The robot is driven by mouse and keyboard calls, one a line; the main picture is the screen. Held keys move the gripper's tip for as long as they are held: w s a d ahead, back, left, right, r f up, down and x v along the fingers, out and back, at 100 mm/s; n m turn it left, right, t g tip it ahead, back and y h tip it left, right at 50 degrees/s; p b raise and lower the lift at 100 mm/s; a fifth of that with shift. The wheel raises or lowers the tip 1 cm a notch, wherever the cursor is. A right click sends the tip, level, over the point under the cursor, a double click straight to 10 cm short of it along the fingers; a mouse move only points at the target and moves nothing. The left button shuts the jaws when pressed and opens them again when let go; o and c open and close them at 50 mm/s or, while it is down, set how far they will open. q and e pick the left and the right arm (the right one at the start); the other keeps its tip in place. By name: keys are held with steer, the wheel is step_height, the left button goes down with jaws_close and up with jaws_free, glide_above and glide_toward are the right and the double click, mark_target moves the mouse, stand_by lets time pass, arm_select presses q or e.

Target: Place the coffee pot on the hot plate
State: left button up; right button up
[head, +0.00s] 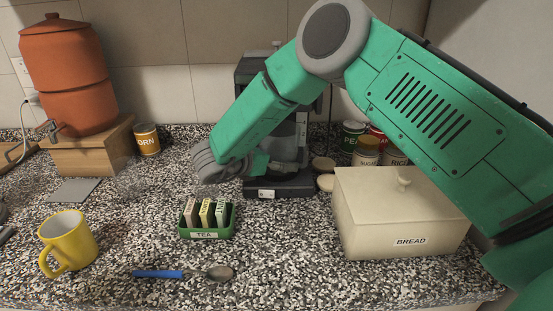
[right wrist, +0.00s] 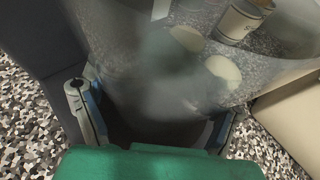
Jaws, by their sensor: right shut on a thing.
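The coffee maker (head: 249,73) is dark and stands against the back wall. Its dark base (head: 284,188) sticks out in front, and my right arm covers much of it; I cannot make out the hot plate itself. My right gripper (head: 268,165) is low, just above this base. In the right wrist view, its fingers (right wrist: 155,122) are spread around the clear glass coffee pot (right wrist: 160,75) and hold it. In the head view the pot is mostly hidden behind my arm. I cannot tell whether its bottom touches the base. My left gripper is not in view.
A cream bread box (head: 385,219) stands right of the coffee maker, with several cans (head: 367,151) behind it. A green tea box (head: 207,231) sits in front. A yellow mug (head: 69,240) and blue-handled spoon (head: 180,274) lie nearer.

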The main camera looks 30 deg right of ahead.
steer(key=o, duration=1.4)
steer(key=shift+d, duration=0.1)
steer(key=shift+o, duration=0.2)
steer(key=shift+a+r, duration=0.15)
steer(key=shift+a, duration=0.45)
steer(key=v, duration=1.1)
steer(key=shift+s+b, duration=0.15)
steer(key=shift+b, duration=0.25)
steer(key=shift+r, duration=0.1)
